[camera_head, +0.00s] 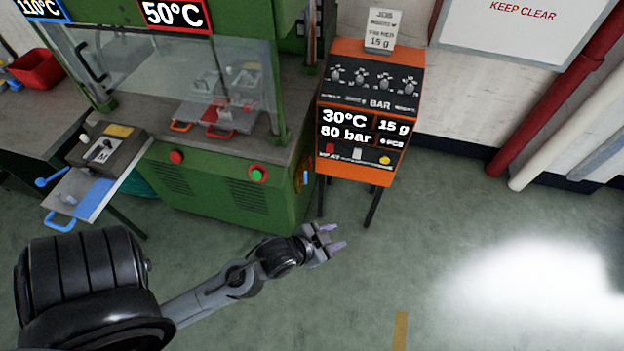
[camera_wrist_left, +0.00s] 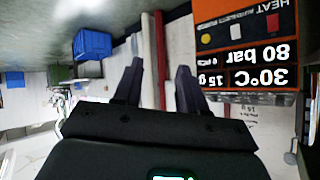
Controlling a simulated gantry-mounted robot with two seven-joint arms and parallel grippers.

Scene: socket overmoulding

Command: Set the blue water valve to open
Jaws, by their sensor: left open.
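A small upright blue handle (camera_head: 306,179), which looks like the water valve, sits at the right end of the green machine, beside the orange control unit. It is too small to tell its setting exactly. My left gripper (camera_head: 334,237) is open and empty over the floor, in front of the orange unit's legs, below and right of the blue handle and apart from it. In the left wrist view the two dark fingers (camera_wrist_left: 160,66) stand apart with nothing between them. I cannot make out the valve there. My right gripper is not in view.
The orange control unit (camera_head: 352,172) stands right of the green machine (camera_head: 215,190), its legs near my gripper. The machine's front has red and green buttons. A side bench with a blue-handled tray (camera_head: 88,190) is at the left. Open floor (camera_head: 440,240) lies to the right.

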